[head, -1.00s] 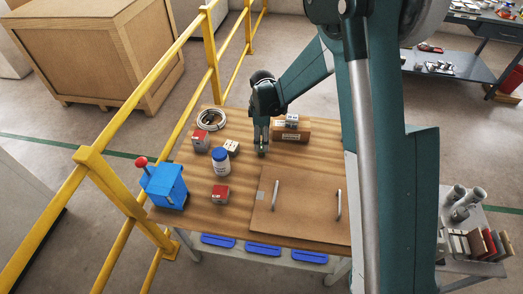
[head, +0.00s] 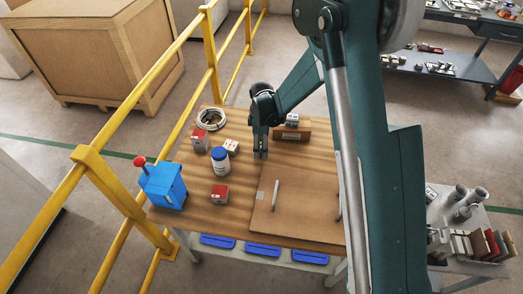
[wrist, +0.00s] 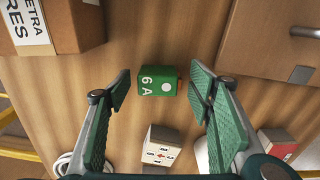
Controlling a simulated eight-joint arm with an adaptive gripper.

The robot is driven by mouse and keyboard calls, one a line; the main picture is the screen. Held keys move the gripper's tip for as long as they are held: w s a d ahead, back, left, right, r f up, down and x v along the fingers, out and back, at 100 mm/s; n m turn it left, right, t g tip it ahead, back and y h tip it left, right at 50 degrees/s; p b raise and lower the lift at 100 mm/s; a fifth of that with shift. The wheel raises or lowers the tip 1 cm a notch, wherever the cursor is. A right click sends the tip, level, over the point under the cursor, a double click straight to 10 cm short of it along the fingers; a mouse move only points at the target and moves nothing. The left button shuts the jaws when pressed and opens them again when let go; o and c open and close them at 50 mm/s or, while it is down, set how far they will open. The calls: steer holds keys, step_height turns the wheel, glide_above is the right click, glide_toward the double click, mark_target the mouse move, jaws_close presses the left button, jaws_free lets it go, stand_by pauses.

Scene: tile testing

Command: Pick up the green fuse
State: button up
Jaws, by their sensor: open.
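The green fuse (wrist: 155,81), a small green block marked "6 A" with a white dot, sits on the wooden table in the wrist view. My gripper (wrist: 158,88) is open, with one green-padded finger to the left of the fuse and one to the right. Gaps show between the fuse and both fingers, and nothing is held. In the head view my gripper (head: 260,155) points down low over the table, behind the brown board. The fuse cannot be made out there; the gripper seems to hide it.
A labelled cardboard box (head: 291,135) stands close by to the right. A handled brown board (head: 300,218) lies in front. A yellow railing (head: 122,190) borders the left.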

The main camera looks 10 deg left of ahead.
steer(key=shift+c, duration=0.6)
steer(key=c, duration=0.9)
steer(key=shift+o, duration=0.2)
steer(key=shift+r+p, duration=1)
steer(key=shift+r, duration=4)
